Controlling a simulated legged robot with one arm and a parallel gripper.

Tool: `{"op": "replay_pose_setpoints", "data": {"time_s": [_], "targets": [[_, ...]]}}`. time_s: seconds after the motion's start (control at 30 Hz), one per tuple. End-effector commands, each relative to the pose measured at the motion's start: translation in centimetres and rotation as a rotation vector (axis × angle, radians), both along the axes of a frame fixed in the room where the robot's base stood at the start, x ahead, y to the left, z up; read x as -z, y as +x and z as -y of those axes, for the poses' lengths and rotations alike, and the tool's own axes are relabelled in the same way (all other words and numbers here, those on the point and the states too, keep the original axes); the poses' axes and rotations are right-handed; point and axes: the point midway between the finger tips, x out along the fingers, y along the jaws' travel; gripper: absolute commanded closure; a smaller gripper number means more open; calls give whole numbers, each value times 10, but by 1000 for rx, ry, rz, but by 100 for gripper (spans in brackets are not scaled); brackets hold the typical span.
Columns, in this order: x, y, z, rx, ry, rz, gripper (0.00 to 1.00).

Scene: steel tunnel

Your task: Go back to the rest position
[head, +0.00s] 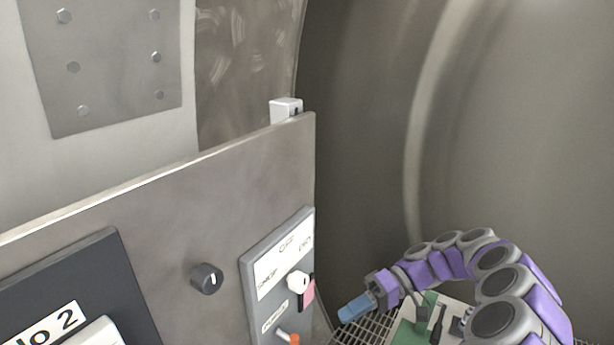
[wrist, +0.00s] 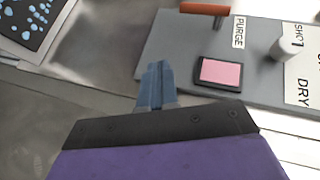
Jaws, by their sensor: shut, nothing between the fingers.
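My gripper (head: 356,308) is at the lower right of the head view, on my purple and grey arm. Its blue fingers are together and empty. In the wrist view my gripper (wrist: 155,72) points up the picture, toward a grey control plate (wrist: 190,45) with a pink square (wrist: 221,72), an orange-red lever (wrist: 204,8) and a white knob (wrist: 291,48). The fingertips appear near the plate's edge; I cannot tell the exact gap. The control plate (head: 251,270) also shows in the head view, left of my gripper.
A steel panel (head: 165,215) carries a black knob (head: 206,279) and a dark plate (head: 95,262) reading "lo 2". A white block (head: 285,108) sits at its top corner. A metal grating (head: 350,335) lies below my gripper. The curved tunnel wall (head: 510,120) on the right looks clear.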

Motion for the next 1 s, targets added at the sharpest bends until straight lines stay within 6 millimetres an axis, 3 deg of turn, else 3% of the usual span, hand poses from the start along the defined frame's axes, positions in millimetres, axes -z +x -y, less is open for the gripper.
{"op": "replay_pose_setpoints", "data": {"time_s": [0.2, 0.47, 0.73, 1.0], "targets": [[-40, -42, -43, -95, -142, 1, 100], [-58, -107, -74, -144, -395, -5, 100], [-51, -177, -69, -86, -702, 3, 100], [-24, -240, -35, 81, -1018, -2, 100]]}}
